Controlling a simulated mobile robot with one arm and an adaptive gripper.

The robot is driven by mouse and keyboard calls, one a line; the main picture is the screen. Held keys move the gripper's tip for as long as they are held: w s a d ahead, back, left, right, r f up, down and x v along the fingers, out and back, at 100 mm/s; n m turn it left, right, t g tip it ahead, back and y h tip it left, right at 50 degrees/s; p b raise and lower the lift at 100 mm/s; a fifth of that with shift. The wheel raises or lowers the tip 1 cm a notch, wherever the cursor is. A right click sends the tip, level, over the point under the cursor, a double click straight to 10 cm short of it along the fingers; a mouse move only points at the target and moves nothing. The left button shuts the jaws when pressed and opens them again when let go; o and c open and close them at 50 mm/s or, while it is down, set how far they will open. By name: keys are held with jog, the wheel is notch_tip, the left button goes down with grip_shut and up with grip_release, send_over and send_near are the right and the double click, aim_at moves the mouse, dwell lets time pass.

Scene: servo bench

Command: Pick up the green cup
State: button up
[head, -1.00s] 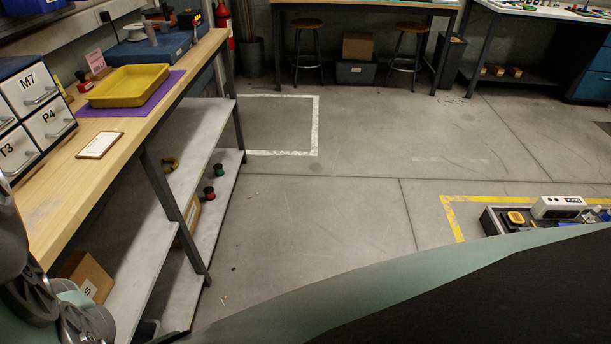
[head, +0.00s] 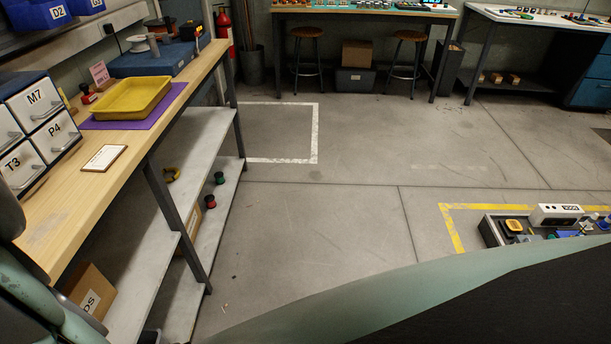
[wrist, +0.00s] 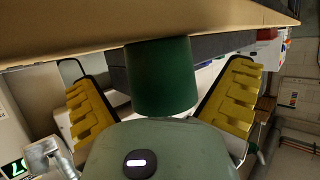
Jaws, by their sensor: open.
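The green cup (wrist: 161,88) is a plain dark green cylinder in the wrist view. Its upper end in that picture meets the edge of a pale wooden board (wrist: 60,42), and the view looks upside down. My gripper (wrist: 164,70) is open, with one yellow finger on each side of the cup. Gaps show between the cup and both fingers; I cannot tell how deep the cup sits between them. The palm hides part of the cup's lower end in the picture. In the head view I see neither the cup nor my gripper.
The wooden bench (head: 48,222) at left holds a yellow tray (head: 132,97) on a purple mat (head: 172,92), a label card (head: 103,158) and a drawer unit (head: 40,125). The floor between is clear.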

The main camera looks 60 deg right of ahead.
jog(key=shift+x, duration=1.15)
jog(key=shift+c, duration=0.3)
jog(key=c, duration=1.1)
jog(key=shift+r, duration=0.15)
